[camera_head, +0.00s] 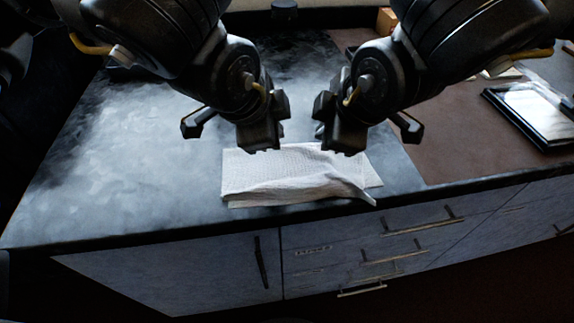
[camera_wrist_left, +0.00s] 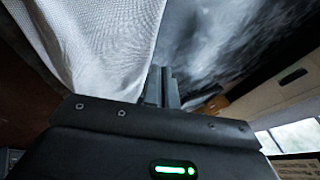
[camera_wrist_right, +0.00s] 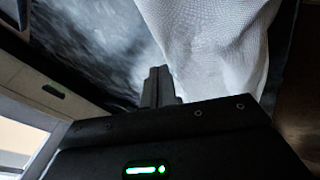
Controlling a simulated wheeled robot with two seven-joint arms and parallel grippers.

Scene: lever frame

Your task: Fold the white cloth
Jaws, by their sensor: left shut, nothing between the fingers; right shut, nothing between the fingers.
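The white cloth (camera_head: 290,178) lies on the dark countertop near its front edge, in a flattened, layered shape with a loose corner at the right. It also shows in the left wrist view (camera_wrist_left: 100,45) and in the right wrist view (camera_wrist_right: 210,40). My left gripper (camera_head: 260,150) is shut and empty above the cloth's back left part. My right gripper (camera_head: 342,152) is shut and empty above its back right part. The fingers show shut together in the left wrist view (camera_wrist_left: 160,85) and right wrist view (camera_wrist_right: 159,85). The cloth's back edge is partly hidden by the grippers.
The dark countertop (camera_head: 120,170) is clear to the left of the cloth. A brown surface (camera_head: 450,140) lies to the right, with a black-framed tray or picture (camera_head: 540,115) on it. Drawers and a cupboard door (camera_head: 180,275) are below the front edge.

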